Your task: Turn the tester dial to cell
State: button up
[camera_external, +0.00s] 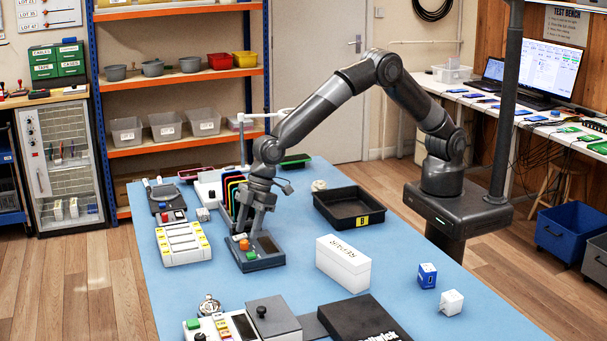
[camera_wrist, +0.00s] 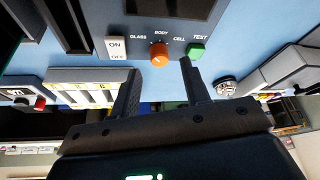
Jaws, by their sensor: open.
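The tester (camera_external: 262,262) is a dark grey box with a screen, standing on the blue table. Its orange dial (camera_wrist: 159,54) sits between a white ON/OFF switch (camera_wrist: 116,48) and a green TEST button (camera_wrist: 196,51). The labels GLASS, BODY and CELL arc around the dial, with CELL on the right. I cannot tell which label the dial points at. My gripper (camera_wrist: 159,68) is open, its two fingers apart on either side of the dial in the wrist view. In the external view my gripper (camera_external: 250,222) is close above the tester's control end. Contact cannot be made out.
A white slotted tray (camera_external: 183,243) stands left of the tester. A white REPAIR box (camera_external: 342,265) stands to its right, with a black tray (camera_external: 349,207) behind. Coloured upright slots (camera_external: 230,195) are close behind my gripper. Blue table is clear in front of the tester.

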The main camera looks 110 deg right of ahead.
aim_at(244, 241)
jog(key=shift+x, duration=1.6)
grip_shut()
